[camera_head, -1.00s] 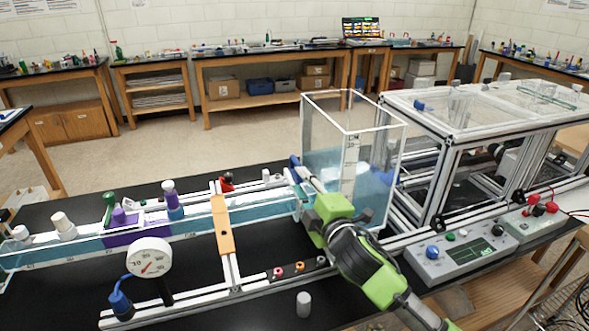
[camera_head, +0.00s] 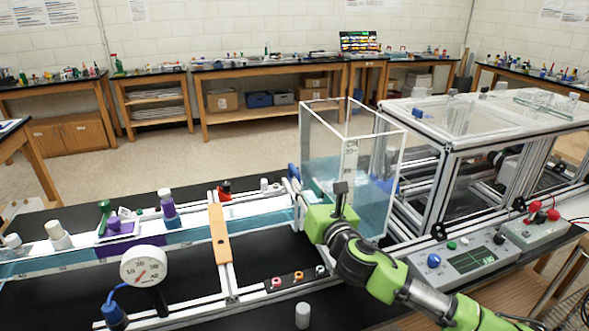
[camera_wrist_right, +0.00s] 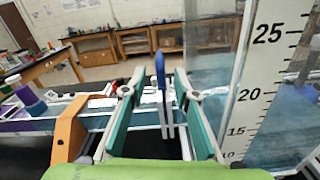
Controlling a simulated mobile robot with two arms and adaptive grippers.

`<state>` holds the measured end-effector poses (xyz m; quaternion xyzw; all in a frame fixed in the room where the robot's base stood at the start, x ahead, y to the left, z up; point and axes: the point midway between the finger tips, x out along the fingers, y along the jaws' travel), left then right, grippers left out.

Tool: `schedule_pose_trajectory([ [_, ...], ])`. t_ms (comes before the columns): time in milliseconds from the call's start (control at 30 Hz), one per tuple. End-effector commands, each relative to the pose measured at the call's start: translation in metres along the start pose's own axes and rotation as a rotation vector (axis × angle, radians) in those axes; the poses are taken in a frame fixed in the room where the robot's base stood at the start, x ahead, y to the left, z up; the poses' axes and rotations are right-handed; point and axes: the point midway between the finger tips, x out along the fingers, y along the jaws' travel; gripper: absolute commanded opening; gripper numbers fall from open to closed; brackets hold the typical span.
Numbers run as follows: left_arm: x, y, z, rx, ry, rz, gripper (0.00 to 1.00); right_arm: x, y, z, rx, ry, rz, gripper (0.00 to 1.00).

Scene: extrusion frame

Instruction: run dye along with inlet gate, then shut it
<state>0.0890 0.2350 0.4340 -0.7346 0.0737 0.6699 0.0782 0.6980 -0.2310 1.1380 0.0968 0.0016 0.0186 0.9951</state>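The inlet gate's blue handle (camera_head: 293,171) stands at the left side of the clear tank (camera_head: 348,150), where the channel (camera_head: 190,236) meets it. My right gripper (camera_head: 304,200) is close to the handle; its fingertips are hard to see in the head view. In the right wrist view, my right gripper (camera_wrist_right: 159,93) is open, with the blue handle (camera_wrist_right: 160,65) showing between its fingers; contact cannot be told. Teal water fills the tank's lower part. My left gripper is out of view.
An orange crossbar (camera_head: 219,235) spans the channel left of my right gripper. A round gauge (camera_head: 143,266) stands in front of the channel. A control box (camera_head: 460,259) with a lit display is at right. A white cylinder (camera_head: 303,315) stands on the black front surface.

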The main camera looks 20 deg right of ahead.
Motion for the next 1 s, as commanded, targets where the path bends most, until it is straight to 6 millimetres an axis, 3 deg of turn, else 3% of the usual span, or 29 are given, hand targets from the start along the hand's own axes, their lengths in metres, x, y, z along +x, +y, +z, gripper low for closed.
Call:
schedule_pose_trajectory([
  [300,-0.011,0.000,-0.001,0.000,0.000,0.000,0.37,0.056,0.001,0.002,0.003,0.000,0.000,0.28],
  [500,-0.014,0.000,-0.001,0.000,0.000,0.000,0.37,0.080,0.001,0.001,0.003,0.000,0.000,0.28],
  [700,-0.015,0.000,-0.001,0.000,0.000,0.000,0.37,0.092,0.001,0.000,0.002,0.000,0.001,0.28],
  [1000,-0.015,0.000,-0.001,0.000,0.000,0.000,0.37,0.093,0.001,0.000,0.002,0.001,0.001,0.28],
])
